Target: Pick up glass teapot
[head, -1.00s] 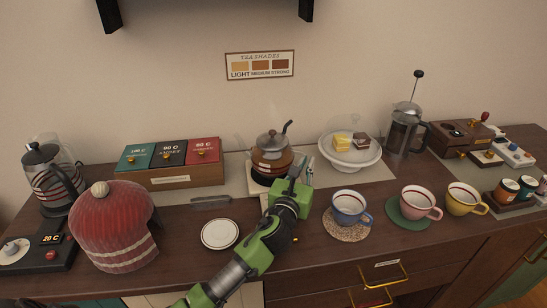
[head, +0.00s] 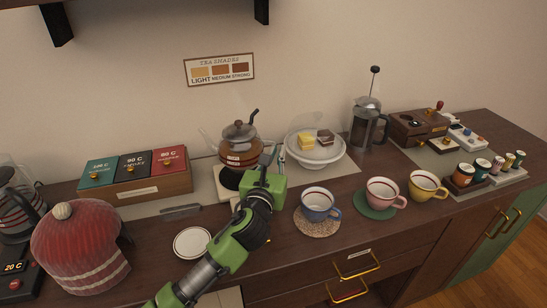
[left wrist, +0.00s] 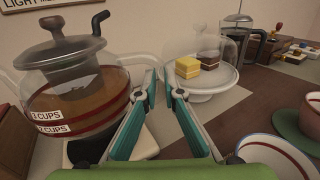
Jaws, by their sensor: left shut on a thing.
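The glass teapot (head: 240,150) has amber liquid, red rings and a grey lid with a dark knob. In the left wrist view the teapot (left wrist: 80,95) fills the left side, with cup-level labels on its front. Its base appears slightly above the dark round plate of a pale stand (head: 226,188). My left gripper (head: 272,160) is at the teapot's right side. Its teal fingers (left wrist: 160,80) are close together, shut on the teapot's handle side; the clear handle itself is hard to make out. My right gripper is not in view.
A cake stand (head: 316,160) under a clear dome is close right of the gripper. A blue cup (head: 319,204) stands in front. A white saucer (head: 192,243) and red tea cosy (head: 80,250) are left. The tea box (head: 137,180) and French press (head: 367,125) flank the teapot.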

